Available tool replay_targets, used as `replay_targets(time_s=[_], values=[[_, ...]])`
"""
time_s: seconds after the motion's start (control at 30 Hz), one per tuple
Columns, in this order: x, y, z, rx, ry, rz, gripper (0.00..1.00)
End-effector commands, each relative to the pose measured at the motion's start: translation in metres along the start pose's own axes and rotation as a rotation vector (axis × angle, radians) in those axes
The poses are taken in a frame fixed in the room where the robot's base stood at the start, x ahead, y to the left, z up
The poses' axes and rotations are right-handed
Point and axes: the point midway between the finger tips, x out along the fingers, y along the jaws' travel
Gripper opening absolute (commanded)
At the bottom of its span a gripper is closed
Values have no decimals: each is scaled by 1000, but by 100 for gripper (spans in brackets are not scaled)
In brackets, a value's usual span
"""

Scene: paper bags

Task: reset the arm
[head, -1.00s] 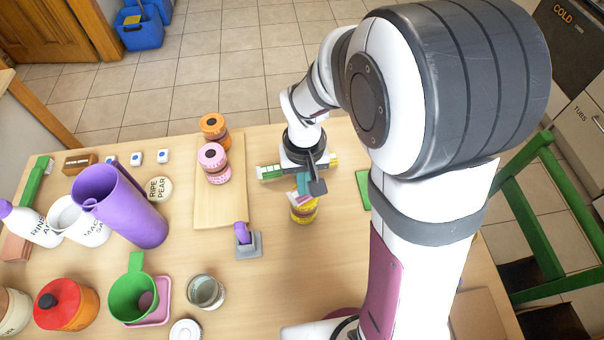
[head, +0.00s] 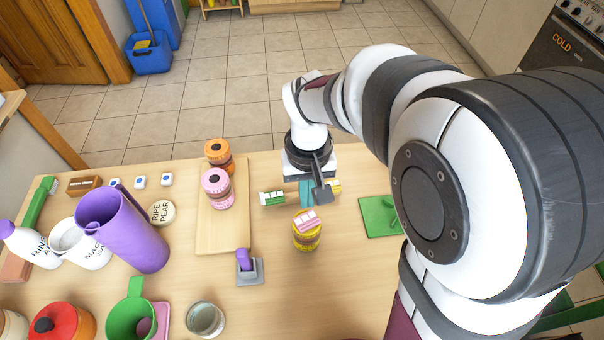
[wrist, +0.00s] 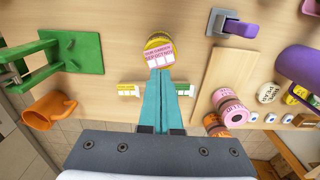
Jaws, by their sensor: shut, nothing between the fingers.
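My gripper (head: 307,192) hangs over the far part of the table, beyond a yellow tin (head: 306,238). Its teal fingers are shut together with nothing between them, as the wrist view (wrist: 160,76) shows. The yellow tin has a pink-and-white block (head: 307,220) on its top; in the wrist view this block (wrist: 158,57) appears just past the fingertips, apart from them as far as I can tell. A green-and-white block (head: 272,198) and a yellow-and-white block (head: 334,186) lie to either side of the gripper.
Orange (head: 218,152) and pink (head: 215,184) jars stand on a wooden board (head: 222,235) at left. A purple pitcher (head: 125,230) is further left. A green board (head: 380,216) lies at right. An orange mug (wrist: 50,110) shows in the wrist view. Table around the tin is clear.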

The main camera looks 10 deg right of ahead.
Motion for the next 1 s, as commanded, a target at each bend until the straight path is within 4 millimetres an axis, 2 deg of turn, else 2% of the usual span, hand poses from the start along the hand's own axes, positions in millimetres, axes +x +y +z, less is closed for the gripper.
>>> replay_targets(time_s=[0.1, 0.47, 0.53, 0.57, 0.67, 0.7, 0.8, 0.9, 1.0], values=[[-8, 0, 0, -1, 0, 1, 0], [-8, 0, 0, -1, -1, 0, 0], [-13, 2, 6, 16, 0, -4, 0], [-18, 4, 15, 40, 0, -10, 0], [-42, 14, 68, 185, -9, -51, 0], [-48, 16, 94, 249, -18, -70, 0], [-53, 16, 146, 386, -40, -115, 0], [-51, 13, 176, 464, -55, -143, 0], [-50, 12, 184, 486, -61, -151, 0]])
